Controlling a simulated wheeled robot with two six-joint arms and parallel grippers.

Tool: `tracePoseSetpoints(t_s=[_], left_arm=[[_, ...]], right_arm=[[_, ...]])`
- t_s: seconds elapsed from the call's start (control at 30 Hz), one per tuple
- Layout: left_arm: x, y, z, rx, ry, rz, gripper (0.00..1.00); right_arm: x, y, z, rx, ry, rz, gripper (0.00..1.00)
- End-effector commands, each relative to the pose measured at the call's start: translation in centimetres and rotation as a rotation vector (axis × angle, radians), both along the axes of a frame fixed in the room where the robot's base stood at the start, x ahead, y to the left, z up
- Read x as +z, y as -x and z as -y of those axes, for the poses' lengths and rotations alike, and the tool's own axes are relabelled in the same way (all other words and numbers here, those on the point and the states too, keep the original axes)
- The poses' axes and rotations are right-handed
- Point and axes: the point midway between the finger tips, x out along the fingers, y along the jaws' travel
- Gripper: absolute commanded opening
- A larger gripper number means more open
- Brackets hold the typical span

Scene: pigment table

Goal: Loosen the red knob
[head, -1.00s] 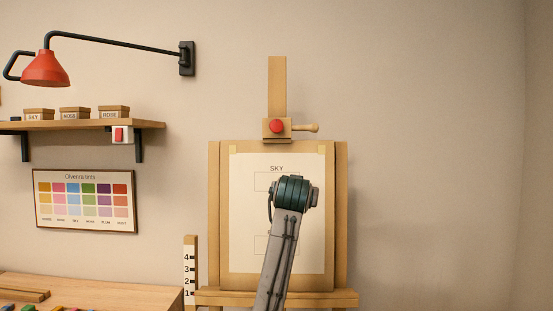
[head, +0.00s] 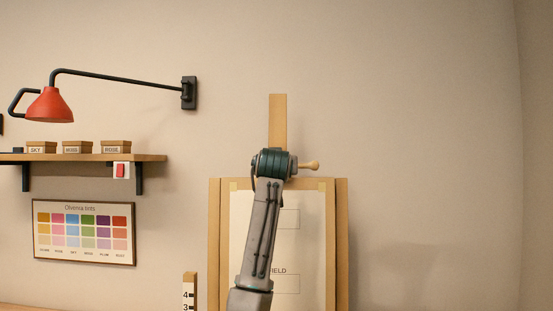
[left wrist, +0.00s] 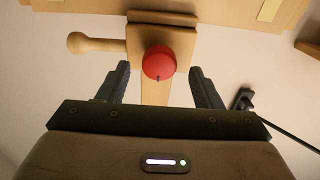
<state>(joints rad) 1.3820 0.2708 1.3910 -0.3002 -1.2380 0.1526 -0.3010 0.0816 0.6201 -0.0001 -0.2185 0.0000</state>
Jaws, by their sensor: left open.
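The round red knob (left wrist: 159,62) sits on a wooden block on the easel's post, in the upper middle of the left wrist view. In the head view my arm covers the knob. My left gripper (left wrist: 160,76) is open and empty, with one dark finger on each side of the knob in the picture. I cannot tell whether the fingertips reach past the knob's face; no touch shows. A wooden handle (left wrist: 95,43) sticks out of the block; it also shows in the head view (head: 309,166). My right gripper is in neither view.
The easel (head: 343,250) holds a labelled sheet (head: 311,195) below the knob. To the left are a shelf (head: 90,157) with small boxes, a red lamp (head: 50,104) and a colour chart (head: 84,232). The wall to the right is bare.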

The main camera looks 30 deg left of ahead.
Motion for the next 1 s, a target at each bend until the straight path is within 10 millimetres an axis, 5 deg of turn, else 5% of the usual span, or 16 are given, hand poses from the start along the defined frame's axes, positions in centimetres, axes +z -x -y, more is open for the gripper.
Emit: tracePoseSetpoints(t_s=[0.47,0.7,1.0], left_arm=[[-0.1,-1.6,-1.0,0.000,0.001,0.001,0.59],[-0.1,-1.6,-1.0,0.000,0.001,0.001,0.16],[0.0,-1.5,-1.0,-0.003,-0.022,-0.014,0.15]], right_arm=[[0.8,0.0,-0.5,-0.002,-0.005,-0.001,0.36],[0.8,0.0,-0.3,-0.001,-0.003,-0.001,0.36],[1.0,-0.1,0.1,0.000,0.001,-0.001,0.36]])
